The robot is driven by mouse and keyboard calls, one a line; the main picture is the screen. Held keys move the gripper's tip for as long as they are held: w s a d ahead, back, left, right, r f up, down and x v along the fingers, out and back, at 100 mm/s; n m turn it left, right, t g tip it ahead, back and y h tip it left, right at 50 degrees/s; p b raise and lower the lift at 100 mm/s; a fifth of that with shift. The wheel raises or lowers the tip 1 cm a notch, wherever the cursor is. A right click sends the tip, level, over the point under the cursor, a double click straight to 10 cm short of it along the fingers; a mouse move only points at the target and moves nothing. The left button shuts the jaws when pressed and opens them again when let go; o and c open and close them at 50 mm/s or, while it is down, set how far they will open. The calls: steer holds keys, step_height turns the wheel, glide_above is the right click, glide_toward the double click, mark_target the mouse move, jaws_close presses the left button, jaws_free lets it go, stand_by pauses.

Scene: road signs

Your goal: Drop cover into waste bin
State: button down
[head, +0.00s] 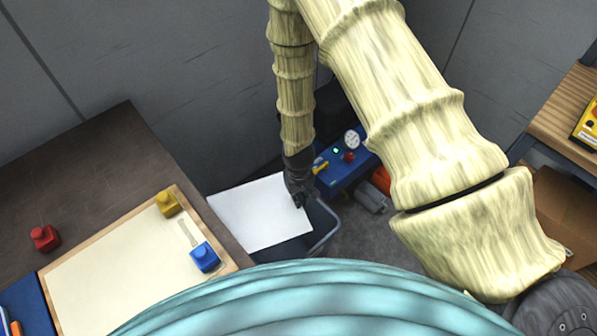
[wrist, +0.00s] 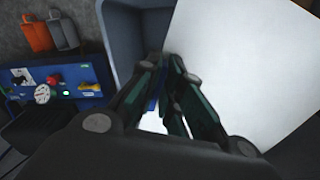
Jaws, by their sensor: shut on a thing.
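The cover, a flat white sheet (head: 258,212), is held beside the work table and above the waste bin. My gripper (head: 299,199) is shut on its right edge. In the wrist view the fingers (wrist: 168,78) meet at the edge of the cover (wrist: 245,60), which fills the right side. The waste bin (head: 326,228) is a grey-blue open container below. The cover hides much of its opening. Its wall and part of its inside show in the wrist view (wrist: 118,40).
The dark table (head: 85,160) at left bears a framed cream board (head: 110,270), a yellow block (head: 167,203), a blue block (head: 204,257) and a red block (head: 45,238).

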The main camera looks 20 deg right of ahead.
steer(key=w+d+f+n+b, duration=0.35)
steer(key=w+d+b, duration=0.5)
steer(key=b, duration=0.55)
step_height(320, 180, down, 12)
steer(key=b, duration=0.9)
steer(key=shift+w+a+f, duration=0.25)
steer(key=shift+w+a, duration=0.1)
steer(key=shift+w, duration=0.05)
steer(key=shift+n, duration=0.25)
steer(key=c, duration=1.5)
jaws_free()
steer(key=o, duration=0.8)
